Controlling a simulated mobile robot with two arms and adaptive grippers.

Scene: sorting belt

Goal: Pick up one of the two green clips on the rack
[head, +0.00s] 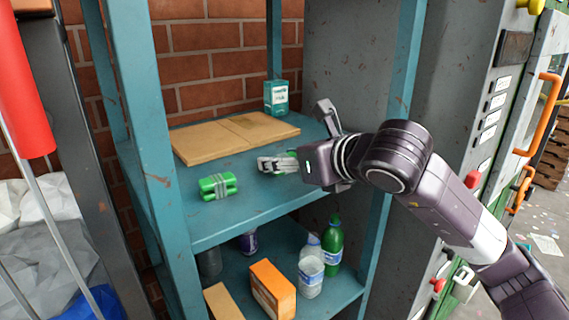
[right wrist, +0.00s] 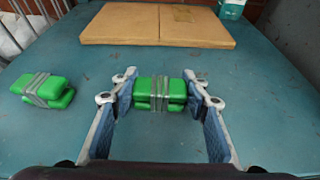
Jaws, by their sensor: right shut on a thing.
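Two green clips, each a pair of green blocks bound with grey bands, are on the teal rack (head: 215,232). One green clip (right wrist: 158,92) sits between the two fingers of my right gripper (right wrist: 160,95), which is shut on it at the upper shelf. In the head view the right gripper (head: 277,163) mostly hides this clip. The other green clip (head: 217,186) lies free on the shelf to the left, near the front edge; it also shows in the right wrist view (right wrist: 48,90). My left gripper is not in view.
Flat brown cardboard (head: 232,138) lies behind the clips, with a teal container (head: 276,97) at the back right. Rack posts (head: 142,120) stand at the front. The lower shelf holds an orange box (head: 272,289) and bottles (head: 333,245). Shelf surface between the clips is clear.

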